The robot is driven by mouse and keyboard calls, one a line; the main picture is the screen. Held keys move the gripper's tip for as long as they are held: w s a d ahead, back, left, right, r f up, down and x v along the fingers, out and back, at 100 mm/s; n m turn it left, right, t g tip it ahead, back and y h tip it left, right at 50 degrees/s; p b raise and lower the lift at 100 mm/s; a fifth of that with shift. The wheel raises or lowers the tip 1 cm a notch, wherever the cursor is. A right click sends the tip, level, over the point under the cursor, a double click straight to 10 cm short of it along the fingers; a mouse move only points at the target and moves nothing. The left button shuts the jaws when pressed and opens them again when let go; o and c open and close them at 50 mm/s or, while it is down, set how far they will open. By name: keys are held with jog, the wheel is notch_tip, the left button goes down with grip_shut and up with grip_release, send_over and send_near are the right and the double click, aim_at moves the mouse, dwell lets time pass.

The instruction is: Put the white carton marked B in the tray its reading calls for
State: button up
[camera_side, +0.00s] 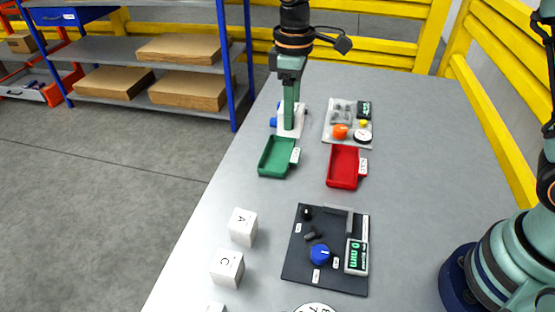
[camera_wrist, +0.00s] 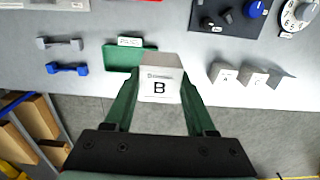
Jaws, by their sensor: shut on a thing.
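In the side view my gripper (camera_side: 290,122) points down behind the green tray, and the carton (camera_side: 299,124) shows partly behind a finger. The green tray (camera_side: 274,158) is empty, as is the red tray (camera_side: 342,168) to its right. Both have small labels I cannot read. A dark panel (camera_side: 297,262) holds a gauge (camera_side: 356,256) whose display appears to read 0 mm.
Cartons A (camera_side: 243,227) and C (camera_side: 228,268) stand near the table's left edge, with another carton (camera_side: 215,307) cut off below. A grey board (camera_side: 331,134) with small items lies behind the red tray.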

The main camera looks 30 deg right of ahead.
jog(key=shift+w+d+f, duration=0.3)
jog(key=shift+w+f, duration=1.1)
jog(key=shift+f, duration=1.05)
jog(key=shift+w+d+f, duration=0.3)
jog(key=shift+w+f, duration=1.05)
jog(key=shift+f, duration=1.05)
jog(key=shift+w+d+f, duration=0.3)
jog(key=shift+w+f, duration=1.1)
jog(key=shift+f, duration=1.05)
jog(key=o, duration=1.4)
notch_tip(320, 180, up, 10)
